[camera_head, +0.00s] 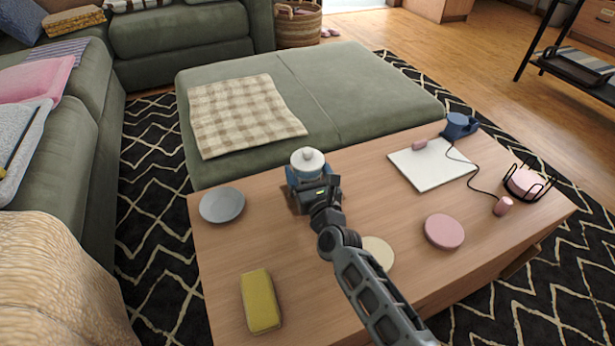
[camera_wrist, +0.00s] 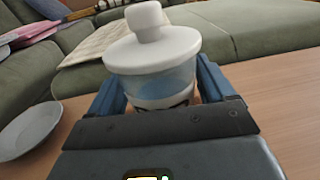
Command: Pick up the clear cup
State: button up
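The clear cup (camera_head: 307,161) has a white lid with a round knob and stands upright near the back edge of the wooden table (camera_head: 255,250). In the wrist view the cup (camera_wrist: 158,84) shows a bluish see-through body under the lid, with a pale band low down. My gripper (camera_head: 308,177) is at the cup, and its blue fingers (camera_wrist: 160,95) stand wide apart, one on each side of it. The gripper is open around the cup. The lid covers part of the fingertips, and whether either finger touches the cup cannot be told.
A grey plate (camera_head: 222,205) lies left of the cup, and a yellow block (camera_head: 260,301) sits at front left. A cream disc (camera_head: 377,252) lies beside my arm. A pink disc (camera_head: 444,231) and white pad (camera_head: 430,165) lie to the right. The green ottoman (camera_head: 345,95) borders the table behind.

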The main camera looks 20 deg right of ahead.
jog(key=c, duration=0.7)
jog(key=shift+c, duration=0.4)
jog(key=shift+r, duration=0.15)
